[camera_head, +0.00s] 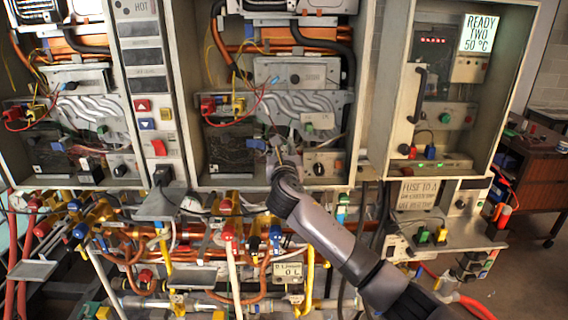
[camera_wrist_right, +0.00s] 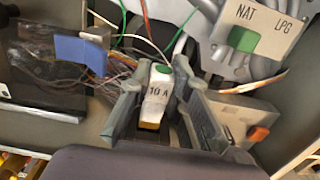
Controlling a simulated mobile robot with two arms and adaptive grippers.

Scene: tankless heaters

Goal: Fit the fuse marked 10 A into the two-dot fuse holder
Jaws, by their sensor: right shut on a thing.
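My right gripper (camera_head: 284,158) is inside the lower part of the middle heater cabinet. In the right wrist view, its two grey fingers (camera_wrist_right: 160,108) stand on either side of a pale fuse (camera_wrist_right: 158,92) marked 10 A and are shut on it. The fuse has a green spot at its upper end and a yellow-brown lower end. Its lower end is close to a dark part below, and I cannot tell whether they touch. I cannot make out a two-dot marking, so the fuse holder is not identified. My left gripper is not in view.
A blue block (camera_wrist_right: 80,52) and thin wires lie left of the fingers. A NAT/LPG plate (camera_wrist_right: 262,22) with a green switch is at upper right. A box with an orange knob (camera_wrist_right: 258,133) is close on the right. A fuse sign (camera_head: 417,194) hangs below the right cabinet.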

